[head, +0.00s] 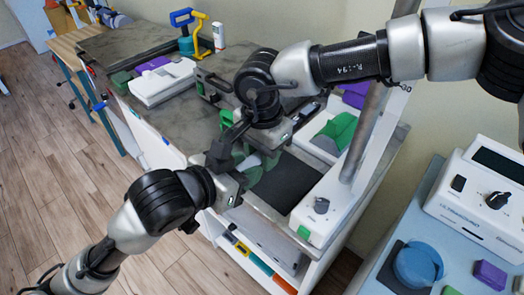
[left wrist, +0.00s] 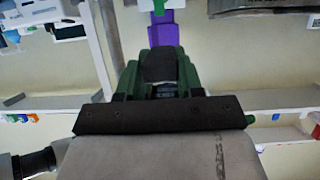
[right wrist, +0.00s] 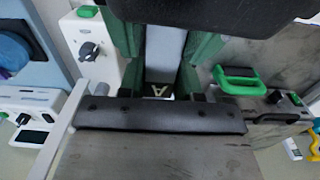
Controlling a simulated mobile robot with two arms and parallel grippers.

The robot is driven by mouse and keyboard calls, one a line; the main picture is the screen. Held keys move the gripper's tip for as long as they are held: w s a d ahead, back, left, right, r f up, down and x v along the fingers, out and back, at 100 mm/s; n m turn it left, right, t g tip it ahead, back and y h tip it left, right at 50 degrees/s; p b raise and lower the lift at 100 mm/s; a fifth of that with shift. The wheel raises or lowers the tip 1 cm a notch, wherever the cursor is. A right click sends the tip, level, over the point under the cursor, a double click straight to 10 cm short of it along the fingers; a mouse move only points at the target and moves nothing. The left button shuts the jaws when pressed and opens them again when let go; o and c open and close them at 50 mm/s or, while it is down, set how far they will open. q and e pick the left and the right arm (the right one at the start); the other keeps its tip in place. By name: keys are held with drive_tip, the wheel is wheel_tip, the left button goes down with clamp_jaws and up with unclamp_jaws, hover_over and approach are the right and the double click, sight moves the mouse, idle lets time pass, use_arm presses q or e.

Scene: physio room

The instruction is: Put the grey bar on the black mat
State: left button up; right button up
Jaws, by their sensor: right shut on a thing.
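The black mat (head: 291,181) lies on the worktop, left of the white device. My right gripper (head: 262,160) reaches down over the worktop beside the mat's left edge. It is shut on the grey bar (right wrist: 166,48), which shows pale between its green fingers in the right wrist view. In the head view the bar is mostly hidden by the grippers. A dark surface, likely the mat, shows beyond the fingers in the right wrist view. My left gripper (head: 221,155) is close to the left of the right one. Its green fingers look apart in the left wrist view, with a dark shape between.
A white device with a knob (head: 321,206) and its post stand right of the mat. A white and purple box (head: 162,82) and a blue and yellow tool (head: 190,35) are further back. A blue cart (head: 450,250) with another device stands at the right.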

use_arm(q)
drive_tip(key=o, duration=0.5)
drive_tip(key=shift+c, duration=0.2)
